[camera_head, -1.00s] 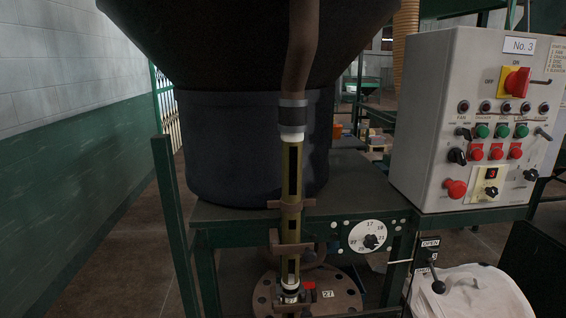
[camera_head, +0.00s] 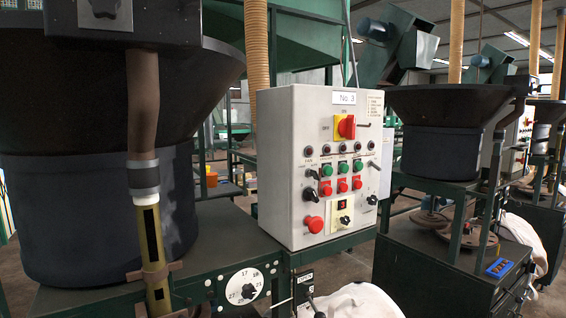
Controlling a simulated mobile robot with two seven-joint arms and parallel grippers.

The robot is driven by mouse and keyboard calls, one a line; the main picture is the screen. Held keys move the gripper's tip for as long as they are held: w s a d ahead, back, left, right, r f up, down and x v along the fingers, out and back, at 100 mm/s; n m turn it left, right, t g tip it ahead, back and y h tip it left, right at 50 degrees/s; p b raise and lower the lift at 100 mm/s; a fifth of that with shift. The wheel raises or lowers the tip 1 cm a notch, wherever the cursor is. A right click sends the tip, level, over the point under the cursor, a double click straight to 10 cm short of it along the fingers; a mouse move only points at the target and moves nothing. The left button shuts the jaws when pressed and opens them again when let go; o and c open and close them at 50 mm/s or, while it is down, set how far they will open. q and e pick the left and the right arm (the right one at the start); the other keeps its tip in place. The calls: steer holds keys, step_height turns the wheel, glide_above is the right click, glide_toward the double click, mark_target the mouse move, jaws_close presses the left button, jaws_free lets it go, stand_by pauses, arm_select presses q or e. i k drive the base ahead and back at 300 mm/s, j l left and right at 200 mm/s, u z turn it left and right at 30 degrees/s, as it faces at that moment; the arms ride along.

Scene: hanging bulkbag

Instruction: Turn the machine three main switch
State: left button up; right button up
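The machine three control box (camera_head: 278,160) is a light grey cabinet with a "No. 3" label (camera_head: 344,98), standing right of centre on a green bench. Its main switch (camera_head: 346,127) is a red rotary handle on a yellow plate near the top of the front panel. Below it are a row of indicator lamps, green and red push buttons, black knobs and a red mushroom button (camera_head: 314,224). Neither of my grippers shows in the head view.
A large dark hopper (camera_head: 100,160) with a hanging tube stands left of the box. A numbered dial (camera_head: 244,288) is on the bench front. A white bag (camera_head: 350,302) lies below the box. A similar machine (camera_head: 440,140) stands at the right, with floor between.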

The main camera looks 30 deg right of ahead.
mark_target(345, 126)
steer(key=z, duration=1.25)
